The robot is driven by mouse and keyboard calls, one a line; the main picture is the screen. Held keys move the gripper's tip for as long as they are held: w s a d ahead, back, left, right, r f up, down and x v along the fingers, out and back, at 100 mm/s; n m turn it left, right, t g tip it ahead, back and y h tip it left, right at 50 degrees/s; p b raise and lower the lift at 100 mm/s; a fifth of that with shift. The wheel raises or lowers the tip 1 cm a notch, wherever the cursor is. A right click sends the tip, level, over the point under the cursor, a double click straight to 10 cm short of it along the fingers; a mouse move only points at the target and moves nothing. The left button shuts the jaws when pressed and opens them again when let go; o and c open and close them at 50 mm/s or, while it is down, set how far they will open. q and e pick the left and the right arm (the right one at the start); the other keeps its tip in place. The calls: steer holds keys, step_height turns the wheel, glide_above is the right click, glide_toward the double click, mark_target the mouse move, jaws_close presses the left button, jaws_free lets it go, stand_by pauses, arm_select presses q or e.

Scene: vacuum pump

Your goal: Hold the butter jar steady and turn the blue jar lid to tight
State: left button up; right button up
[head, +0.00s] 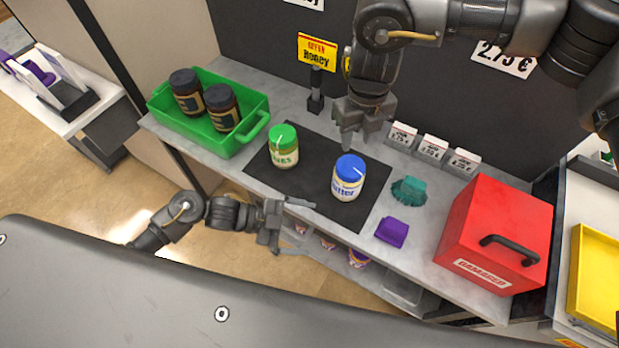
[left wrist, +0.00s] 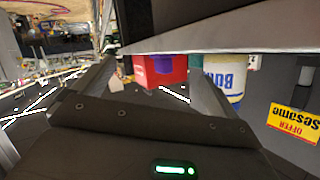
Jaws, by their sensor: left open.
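The butter jar (head: 347,186) stands upright on a black mat (head: 318,198), with the blue lid (head: 350,166) on top. Its label also shows in the left wrist view (left wrist: 235,80), just beyond the right finger. My left gripper (head: 309,229) is open and empty, low at the counter's front edge, left of and nearer than the jar, not touching it. My right gripper (head: 364,130) hangs fingers down behind and above the jar, apart from the lid. Its finger gap is hard to make out. How tightly the lid sits cannot be seen.
A green-lidded jar (head: 284,150) stands left on the mat. A green crate (head: 237,146) holds dark jars. Teal (head: 408,190) and purple (head: 391,232) items and a red box (head: 494,232) stand right. Small price boxes (head: 432,149) line the back. Jars sit on a shelf below.

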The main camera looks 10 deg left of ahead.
mark_target(347, 181)
arm_select(q)
steer(key=w+r+n+t, duration=0.1)
steer(key=w+r+n, duration=0.1)
steer(key=w, duration=0.1)
steer(key=w+r+n+t, duration=0.1)
steer(key=w, duration=0.2)
steer(key=w+r+n+y, duration=0.1)
steer(key=w+r+n, duration=0.1)
steer(key=w, duration=0.1)
steer(key=shift+w+r+n+t, duration=0.25)
steer(key=shift+r+n+t, duration=0.05)
steer(key=shift+t, duration=0.1)
steer(key=shift+w+r+n, duration=0.4)
steer(key=shift+r+n, duration=0.1)
steer(key=shift+r, duration=0.05)
steer(key=shift+w+d+f, duration=0.25)
steer(key=shift+d, duration=0.1)
steer(key=shift+y, duration=0.3)
steer(key=x, duration=1)
steer(key=shift+r, duration=0.1)
arm_select(e)
steer(key=shift+w+f, duration=0.1)
steer(key=shift+w, duration=0.15)
